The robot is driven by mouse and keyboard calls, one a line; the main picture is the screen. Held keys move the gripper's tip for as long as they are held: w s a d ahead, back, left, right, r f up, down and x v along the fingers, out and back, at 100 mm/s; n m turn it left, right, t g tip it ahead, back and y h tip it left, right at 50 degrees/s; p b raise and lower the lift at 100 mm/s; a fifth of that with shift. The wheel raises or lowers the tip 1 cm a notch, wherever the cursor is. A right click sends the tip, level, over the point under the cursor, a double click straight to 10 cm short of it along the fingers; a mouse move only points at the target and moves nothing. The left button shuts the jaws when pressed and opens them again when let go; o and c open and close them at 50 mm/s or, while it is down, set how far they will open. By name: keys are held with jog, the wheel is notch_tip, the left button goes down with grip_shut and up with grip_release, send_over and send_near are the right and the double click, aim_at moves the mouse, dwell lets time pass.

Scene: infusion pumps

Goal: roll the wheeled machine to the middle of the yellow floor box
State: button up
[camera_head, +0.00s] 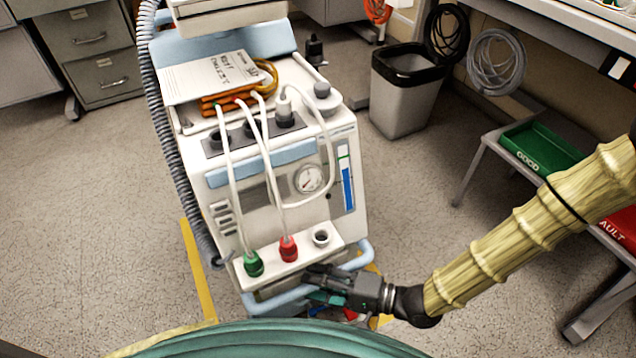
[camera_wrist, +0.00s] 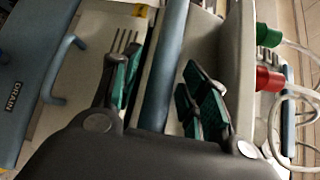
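The wheeled machine (camera_head: 265,185) is a white and blue cart with a gauge, hoses and green and red connectors, upright in the middle of the head view. A light blue handle bar (camera_head: 350,262) runs along its lower front. My gripper (camera_head: 322,287) is at that bar. In the wrist view the bar (camera_wrist: 166,70) passes between my two green-padded fingers, with small gaps seeming to show, so the gripper looks open around it. Yellow floor tape (camera_head: 198,270) shows left of the machine and a little at its lower right; the machine hides the rest of the box.
A grey waste bin (camera_head: 405,100) stands behind right. A low bench with a green tray (camera_head: 540,148) and a red tray is at the right. Grey drawers (camera_head: 92,50) stand at the back left. A grey corrugated hose hangs down the machine's left side. The left floor is clear.

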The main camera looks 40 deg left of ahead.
jog(key=v, duration=1.2)
dwell(0.6)
